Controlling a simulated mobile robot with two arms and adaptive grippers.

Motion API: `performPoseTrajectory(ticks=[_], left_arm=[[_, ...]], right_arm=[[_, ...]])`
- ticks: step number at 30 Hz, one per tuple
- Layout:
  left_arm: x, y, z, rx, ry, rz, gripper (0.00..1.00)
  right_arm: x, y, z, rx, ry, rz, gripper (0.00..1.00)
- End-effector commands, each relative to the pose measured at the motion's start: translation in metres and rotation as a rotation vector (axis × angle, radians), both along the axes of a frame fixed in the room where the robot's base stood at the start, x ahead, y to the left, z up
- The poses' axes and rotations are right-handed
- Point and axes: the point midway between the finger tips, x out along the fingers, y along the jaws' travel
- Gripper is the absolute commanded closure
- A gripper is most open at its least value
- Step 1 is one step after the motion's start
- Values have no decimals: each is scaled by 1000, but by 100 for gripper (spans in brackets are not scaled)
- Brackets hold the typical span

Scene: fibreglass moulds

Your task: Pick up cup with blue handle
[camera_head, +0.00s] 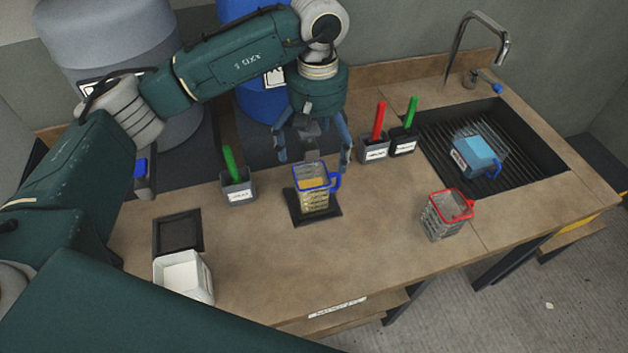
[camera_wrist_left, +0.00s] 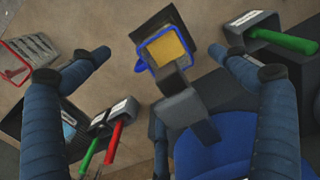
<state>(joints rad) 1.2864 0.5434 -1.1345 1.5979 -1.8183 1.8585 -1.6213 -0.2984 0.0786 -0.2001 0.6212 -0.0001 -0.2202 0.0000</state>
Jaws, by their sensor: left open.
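A clear measuring cup with a blue rim and blue handle (camera_head: 314,196) stands upright on a black square pad (camera_head: 325,219) at the middle of the counter, with yellow contents. It also shows at the top of the left wrist view (camera_wrist_left: 165,48). A second cup with a blue handle (camera_head: 477,157) and light blue contents is on the black sink grate at the right. My left gripper (camera_head: 313,152) is open and empty, pointing down just behind and above the middle cup, its fingers apart from the handle. My right gripper is not in view.
A red-handled cup (camera_head: 442,216) stands to the right. Holders with a green stick (camera_head: 237,188), a red stick (camera_head: 375,148) and another green stick (camera_head: 405,140) stand along the back. A white container (camera_head: 184,276) is front left. The front middle is clear.

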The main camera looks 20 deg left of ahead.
Motion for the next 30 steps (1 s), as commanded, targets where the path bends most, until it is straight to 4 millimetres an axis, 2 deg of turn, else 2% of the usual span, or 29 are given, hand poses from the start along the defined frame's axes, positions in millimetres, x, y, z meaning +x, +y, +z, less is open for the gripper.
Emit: performPoseTrajectory(ticks=[3,8,14,18,27,29,30], left_arm=[[0,0,-15,-2,3,1,2],[0,0,-27,-2,2,1,2],[1,1,-50,-3,5,3,2],[2,0,-71,-4,5,2,2],[3,0,-79,-4,0,1,2],[3,0,-79,-4,0,2,12],[3,0,-79,-4,0,2,20]], right_arm=[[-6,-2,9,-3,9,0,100],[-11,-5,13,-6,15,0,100],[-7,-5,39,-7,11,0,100],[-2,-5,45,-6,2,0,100],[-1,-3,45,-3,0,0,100],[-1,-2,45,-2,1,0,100],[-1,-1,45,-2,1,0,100]])
